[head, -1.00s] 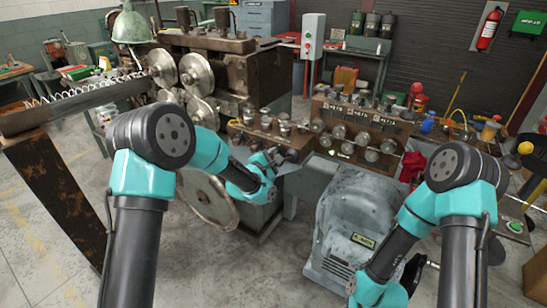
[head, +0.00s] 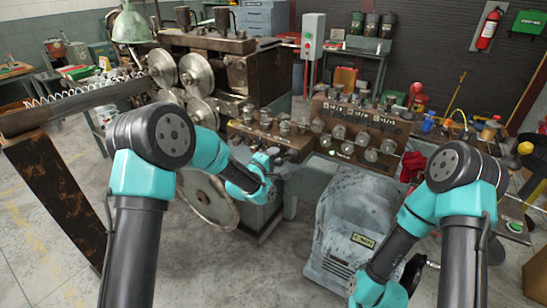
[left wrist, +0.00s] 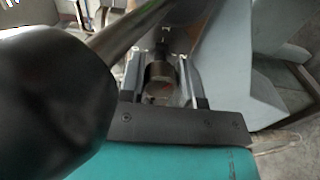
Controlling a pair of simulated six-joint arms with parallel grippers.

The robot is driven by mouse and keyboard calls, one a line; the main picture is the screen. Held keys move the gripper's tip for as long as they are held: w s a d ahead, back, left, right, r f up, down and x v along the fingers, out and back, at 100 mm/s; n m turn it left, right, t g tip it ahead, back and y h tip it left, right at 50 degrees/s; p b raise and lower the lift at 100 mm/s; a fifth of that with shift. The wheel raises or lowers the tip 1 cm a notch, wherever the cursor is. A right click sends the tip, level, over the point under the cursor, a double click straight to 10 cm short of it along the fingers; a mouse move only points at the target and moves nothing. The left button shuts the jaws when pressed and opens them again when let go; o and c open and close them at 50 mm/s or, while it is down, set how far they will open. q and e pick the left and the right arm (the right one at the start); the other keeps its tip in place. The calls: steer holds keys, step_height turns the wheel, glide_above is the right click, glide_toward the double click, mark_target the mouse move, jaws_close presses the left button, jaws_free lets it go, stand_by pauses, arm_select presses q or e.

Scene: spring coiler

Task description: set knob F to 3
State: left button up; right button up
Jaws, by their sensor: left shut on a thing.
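My left gripper (head: 276,157) is at the front of the low brown control box (head: 262,137), in the middle of the head view. In the left wrist view its two fingers (left wrist: 161,70) are closed on the sides of a dark round knob (left wrist: 159,83). The gripper and wrist mostly hide this knob in the head view. I cannot read its letter, its pointer or its scale, so I cannot confirm that it is knob F. My right arm (head: 408,235) reaches down at the lower right, and its fingertips are not visible.
A second brown panel (head: 357,131) with several round knobs stands to the right. A grey motor housing (head: 350,225) sits in front of it. Large metal discs (head: 193,72) and the coiler body are behind and left of my left arm. Open floor shows at lower left.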

arm_select(q)
steer(key=shift+m, duration=0.3)
steer(key=o, duration=0.9)
steer(key=v, duration=1.7)
steer(key=shift+s, duration=0.2)
steer(key=shift+a, duration=0.1)
